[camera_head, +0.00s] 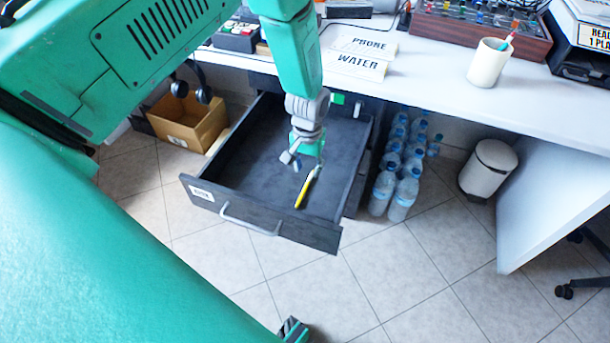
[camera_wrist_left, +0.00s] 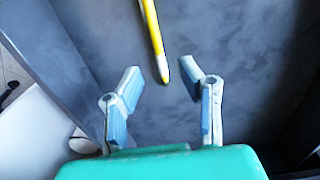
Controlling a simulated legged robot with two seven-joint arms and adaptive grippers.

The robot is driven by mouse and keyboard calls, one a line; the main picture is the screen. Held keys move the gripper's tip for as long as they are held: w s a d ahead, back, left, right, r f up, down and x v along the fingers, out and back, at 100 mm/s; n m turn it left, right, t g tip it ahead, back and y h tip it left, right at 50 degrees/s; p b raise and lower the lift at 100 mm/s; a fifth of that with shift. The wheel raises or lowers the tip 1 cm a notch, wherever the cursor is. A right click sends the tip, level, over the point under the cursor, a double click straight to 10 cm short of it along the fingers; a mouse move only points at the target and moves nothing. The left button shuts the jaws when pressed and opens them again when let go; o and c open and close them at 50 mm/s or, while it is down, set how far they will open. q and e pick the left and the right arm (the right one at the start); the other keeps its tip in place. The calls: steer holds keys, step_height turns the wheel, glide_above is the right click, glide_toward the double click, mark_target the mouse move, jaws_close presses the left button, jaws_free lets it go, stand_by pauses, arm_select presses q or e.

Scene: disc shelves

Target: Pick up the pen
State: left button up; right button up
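A yellow pen (camera_head: 307,188) with a dark tip lies in the open dark drawer (camera_head: 288,226), towards its front right. My left gripper (camera_head: 306,163) hangs over the drawer, close to the far end of the pen. In the left wrist view the pen (camera_wrist_left: 152,35) comes down from the top edge, and its tip lies just beyond and between the spread fingers of my left gripper (camera_wrist_left: 162,80). Those fingers are apart with nothing between them. The height of the gripper above the pen is hard to tell. My right gripper does not show.
The drawer walls surround the pen. The white desk (camera_head: 430,75) overhangs the back and carries a white cup (camera_head: 487,64). Water bottles (camera_head: 395,175) and a white bin (camera_head: 488,170) stand to the right. A cardboard box (camera_head: 187,120) stands to the left.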

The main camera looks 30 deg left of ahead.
mark_target(309, 181)
arm_select(q)
steer(key=shift+d+f, duration=0.2)
steer(key=shift+f, duration=0.2)
steer(key=f, duration=0.1)
steer(key=f+b, duration=0.1)
steer(key=f, duration=0.1)
steer(key=f+b, duration=0.1)
steer(key=f, duration=0.1)
steer(key=shift+w+a, duration=0.2)
steer(key=shift+a, duration=0.05)
steer(key=shift+r, duration=0.1)
steer(key=shift+c, duration=0.3)
steer(key=shift+d, duration=0.15)
jaws_close()
